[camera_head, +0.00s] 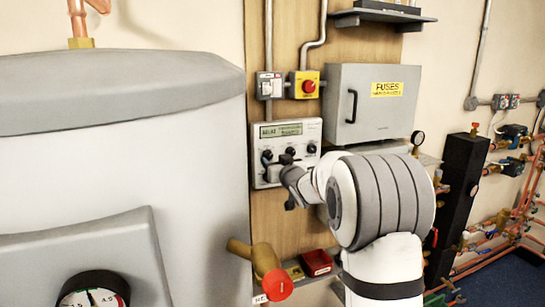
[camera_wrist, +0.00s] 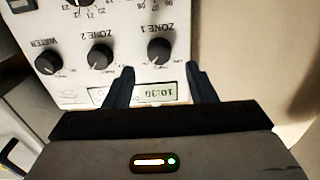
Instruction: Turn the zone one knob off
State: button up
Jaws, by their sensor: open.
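The controller panel (camera_head: 259,133) is a pale box on the wooden board, with a small display and a row of dark knobs. In the wrist view it appears upside down. The zone one knob (camera_wrist: 159,51) is black and round, labelled ZONE 1, the rightmost of the row there. My gripper (camera_wrist: 160,68) is open and empty, its two dark fingers apart on either side of the lit display, tips just short of the zone one knob. In the head view my gripper (camera_head: 284,172) is in front of the panel's lower part and partly hides it. I cannot tell the knob's setting.
The zone two knob (camera_wrist: 100,57) and water knob (camera_wrist: 48,63) sit left in the wrist view. A red emergency button (camera_head: 309,86) and grey fuse box (camera_head: 372,108) are close by. A large grey tank (camera_head: 130,150) stands left. A red-ended valve (camera_head: 270,280) juts out below.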

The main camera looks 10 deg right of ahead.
aim_at(269, 155)
jog(key=shift+p+x, duration=0.6)
jog(key=shift+x, duration=1.65)
jog(key=c, duration=1)
jog(key=shift+o, duration=0.2)
